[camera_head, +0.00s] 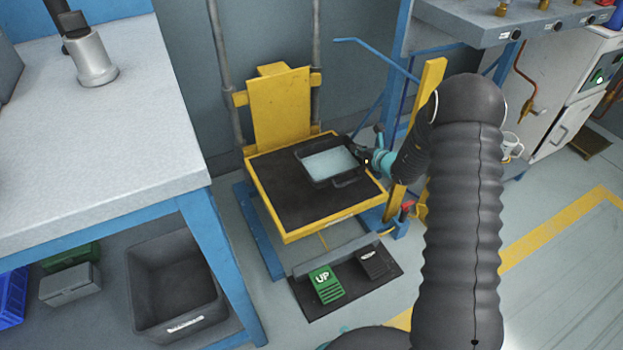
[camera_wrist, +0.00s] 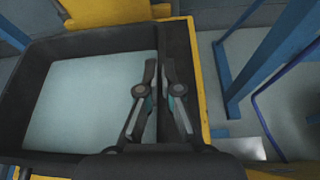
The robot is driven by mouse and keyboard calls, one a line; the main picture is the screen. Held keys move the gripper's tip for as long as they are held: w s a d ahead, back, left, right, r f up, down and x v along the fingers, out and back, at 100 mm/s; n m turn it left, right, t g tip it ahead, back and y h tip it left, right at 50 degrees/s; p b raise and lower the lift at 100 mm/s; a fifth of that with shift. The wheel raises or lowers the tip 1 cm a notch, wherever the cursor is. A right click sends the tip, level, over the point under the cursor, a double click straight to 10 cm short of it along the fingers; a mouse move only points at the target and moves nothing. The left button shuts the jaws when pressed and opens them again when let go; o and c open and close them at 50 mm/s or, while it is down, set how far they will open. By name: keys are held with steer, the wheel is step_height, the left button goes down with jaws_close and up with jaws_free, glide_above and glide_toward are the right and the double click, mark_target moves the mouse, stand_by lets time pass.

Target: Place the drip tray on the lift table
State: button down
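The drip tray (camera_head: 331,162) is a shallow dark tray with a pale inside. It is over the back right part of the lift table (camera_head: 287,200), which has a black top and yellow rim. I cannot tell whether it rests on the top or hangs slightly above it. My gripper (camera_head: 361,152) reaches in from the right to the tray's right side. In the wrist view, the tray (camera_wrist: 85,100) fills the left half and looks empty. My gripper's fingers (camera_wrist: 159,66) straddle its right wall and look closed on it.
A yellow back plate (camera_head: 280,108) and grey posts stand behind the lift table. A pedal board with a green UP pedal (camera_head: 326,284) lies in front. A grey workbench (camera_head: 100,150) is at left, with a dark bin (camera_head: 175,285) beneath. A yellow post (camera_head: 430,80) stands at right.

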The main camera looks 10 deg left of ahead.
steer(key=shift+w+a+r, duration=0.4)
steer(key=shift+w+a, duration=0.2)
steer(key=shift+w, duration=0.05)
steer(key=shift+w+a+f, duration=0.15)
steer(key=shift+w+a, duration=0.05)
steer(key=shift+f, duration=4.7)
steer(key=shift+f+b, duration=0.15)
steer(key=shift+b, duration=0.25)
steer(key=c, duration=1.3)
jaws_free()
